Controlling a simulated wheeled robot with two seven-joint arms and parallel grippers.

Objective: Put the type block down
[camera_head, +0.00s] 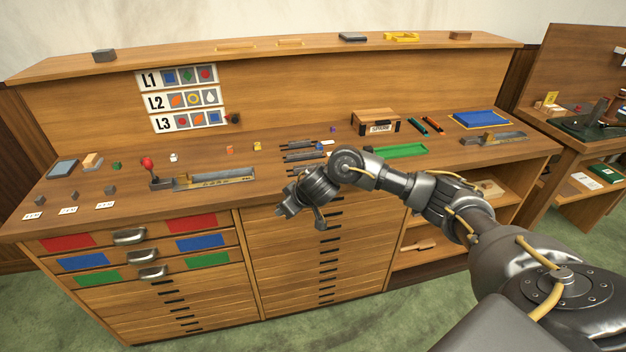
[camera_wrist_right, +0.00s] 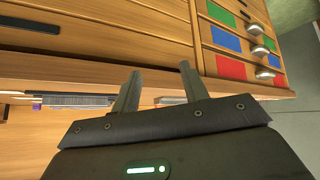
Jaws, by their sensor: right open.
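My right gripper (camera_head: 284,212) is in front of the cabinet's upper edge, near the middle of the bench. In the right wrist view its two fingers (camera_wrist_right: 158,76) are apart with nothing visible between them. Several small blocks stand on the bench top: a white one (camera_head: 173,157), an orange one (camera_head: 230,150), a yellow one (camera_head: 257,146), a green one (camera_head: 116,166) and a purple one (camera_head: 333,128). I cannot tell which is the type block. All of these are apart from the gripper. My left gripper is not in view.
Dark slotted strips (camera_head: 303,152) and a green tray (camera_head: 400,151) lie beyond the arm. Drawers with coloured panels (camera_head: 65,243) are below. The L1–L3 chart (camera_head: 180,98) hangs behind.

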